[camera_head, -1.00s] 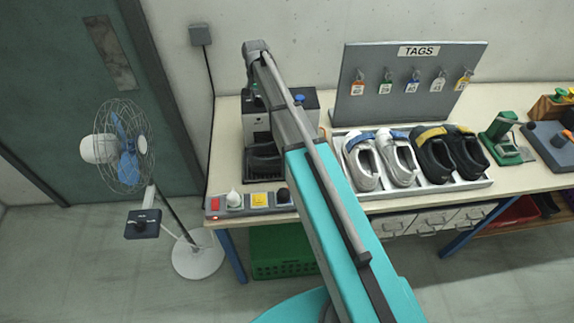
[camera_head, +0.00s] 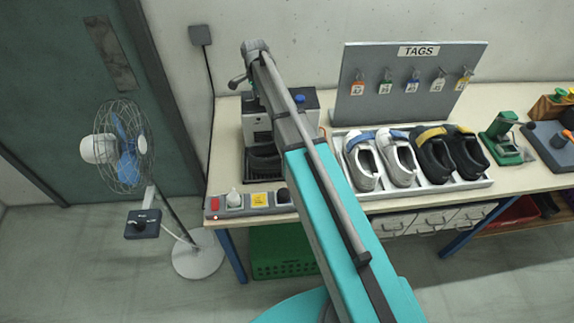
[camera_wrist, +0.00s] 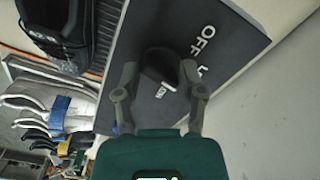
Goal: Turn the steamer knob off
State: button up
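The steamer knob (camera_wrist: 160,65) is a dark, rounded knob on a dark grey panel (camera_wrist: 228,28) in the wrist view. White "OFF" lettering is printed on the panel to its upper right, with more small white marks around it. My gripper (camera_wrist: 160,68) has one finger on either side of the knob, with the tips very close to its sides. Whether both fingers press on it cannot be told. In the head view the steamer (camera_head: 258,126) stands at the back left of the bench, partly hidden by my arm, and its knob is not clearly visible.
A tray (camera_head: 466,183) of shoes and the TAGS board (camera_head: 415,100) stand right of my arm. A switch strip (camera_head: 249,203) lies along the bench's front left edge. A fan (camera_head: 124,150) stands on the floor at the left.

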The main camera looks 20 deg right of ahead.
jog(key=shift+r+p, duration=7)
jog(key=s+d+f+n+b, duration=0.1)
jog(key=s+f+n+b, duration=0.6)
jog(key=s, duration=0.8)
jog(key=s+d+f+n+b, duration=0.1)
jog(key=s+f+n+b, duration=0.6)
jog(key=s+f+b, duration=0.4)
jog(key=shift+s, duration=2)
jog(key=shift+r, duration=0.1)
jog(key=w+r+m+p, duration=0.2)
jog(key=w+r+p, duration=0.4)
jog(key=w, duration=0.4)
jog(key=w+a+r+m+p, duration=0.1)
jog(key=w+r+m+p, duration=0.1)
jog(key=w+r+p, duration=0.4)
jog(key=w+r+m+p, duration=0.2)
jog(key=w+r+p, duration=0.3)
jog(key=w, duration=0.9)
jog(key=shift+a+r+p, duration=0.3)
jog(key=shift+r+p, duration=0.1)
jog(key=shift+p, duration=0.05)
jog(key=shift+w+f, duration=0.1)
jog(key=shift+f, duration=0.05)
notch_tip(320, 180, down, 14)
jog(key=b, duration=1.3)
jog(key=shift+r+b, duration=0.2)
jog(key=shift+b, duration=0.2)
